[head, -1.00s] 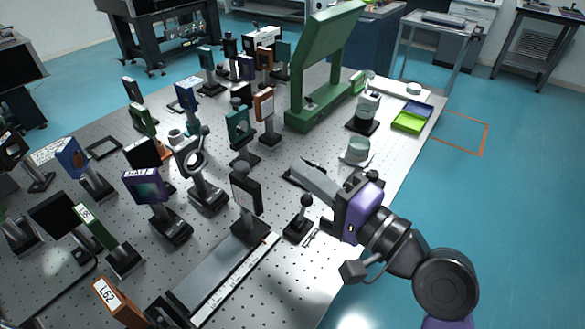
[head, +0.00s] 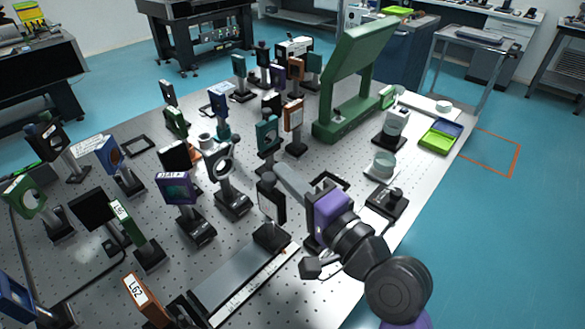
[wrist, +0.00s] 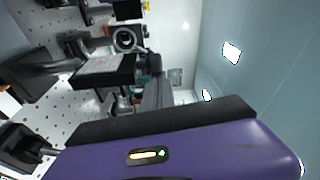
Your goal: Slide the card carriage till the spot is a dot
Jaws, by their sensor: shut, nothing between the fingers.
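The card carriage (head: 271,207) stands on the far end of a long grey rail (head: 238,283) with a white scale along its side. It has a dark upright card frame and a round knob (head: 267,178) on top. In the wrist view a pale card face in a black frame (wrist: 104,66) shows at the left, beside the knob (wrist: 153,63). My gripper (head: 279,169) is shut and empty, its fingertips close beside the knob; I cannot tell if they touch. It also shows in the wrist view (wrist: 154,82). I cannot make out the spot.
Several optic mounts crowd the perforated table left of and behind the carriage, one with a purple frame (head: 177,188). A green stand (head: 343,122) rises behind. A brown block marked L62 (head: 143,297) stands by the rail's near end. The aisle at right is clear.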

